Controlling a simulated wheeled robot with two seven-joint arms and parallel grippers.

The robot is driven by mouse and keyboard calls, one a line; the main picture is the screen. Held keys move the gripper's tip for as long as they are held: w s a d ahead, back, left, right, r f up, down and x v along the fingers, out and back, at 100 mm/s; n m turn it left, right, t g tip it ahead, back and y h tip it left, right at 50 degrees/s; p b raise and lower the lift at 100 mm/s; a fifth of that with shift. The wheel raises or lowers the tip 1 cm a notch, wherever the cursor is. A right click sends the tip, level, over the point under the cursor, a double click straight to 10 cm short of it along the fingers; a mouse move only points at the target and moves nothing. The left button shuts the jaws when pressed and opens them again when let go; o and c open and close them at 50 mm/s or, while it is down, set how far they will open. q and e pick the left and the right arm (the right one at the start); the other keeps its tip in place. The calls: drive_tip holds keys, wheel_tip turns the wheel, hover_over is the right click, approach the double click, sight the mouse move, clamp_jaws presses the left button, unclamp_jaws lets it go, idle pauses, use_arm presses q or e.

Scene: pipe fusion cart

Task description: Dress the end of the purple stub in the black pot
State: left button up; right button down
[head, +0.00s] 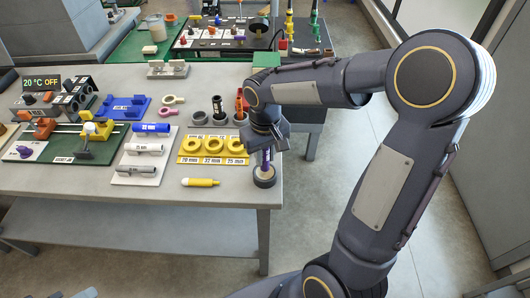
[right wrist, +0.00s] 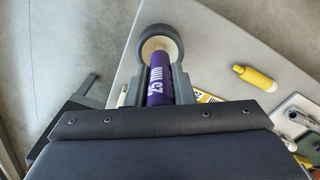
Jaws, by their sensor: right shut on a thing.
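The purple stub (head: 265,158), marked 25 mm, is held upright in my right gripper (head: 266,146) at the table's right front. In the right wrist view the stub (right wrist: 158,84) lies between the two fingers, which are shut on it. The black pot (head: 264,179) stands directly below it, near the table edge. In the right wrist view the pot (right wrist: 176,33) shows a dark rim around a cream inside. The stub's far end is at the cream inside; I cannot tell how deep it reaches or whether it touches. My left gripper is not in view.
A yellow marker-like tube (head: 200,182) lies left of the pot. Yellow rings (head: 190,145) sit on a size-marked board behind it. White holders carry a blue pipe (head: 152,128) and grey pipes. A green mat (head: 62,148) with a clamp rig is at left.

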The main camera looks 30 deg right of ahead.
sight(265, 163)
drive_tip(key=shift+f+b, duration=1.05)
drive_tip(key=shift+f, duration=0.5)
idle(0.6)
